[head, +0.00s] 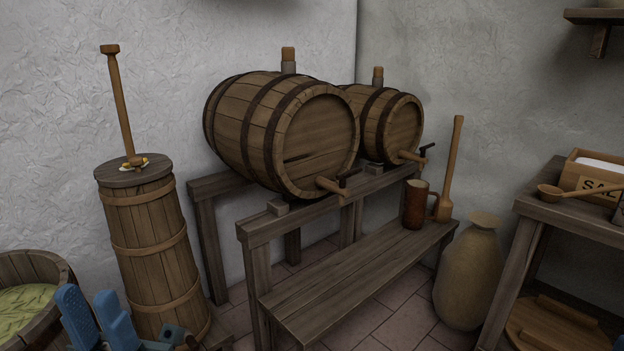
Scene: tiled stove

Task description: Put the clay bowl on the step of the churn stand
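No clay bowl is visible in the head view. A tall wooden churn (150,245) with a plunger stands at the left. Some wood shows low beside its base, but the churn stand's step is not clearly visible; the picture edge and my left gripper cut off or cover that area. My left gripper (97,318) is at the bottom left, in front of the churn's lower part. Its two blue fingers are apart with nothing seen between them. My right gripper is not in view.
Two barrels (320,140) lie on a wooden rack with a low bench (340,285). A brown mug (413,208) and a wooden masher (450,185) stand on it. A clay jar (470,275) is right. A tub (32,268) is left; a side table (575,222) holds a salt box.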

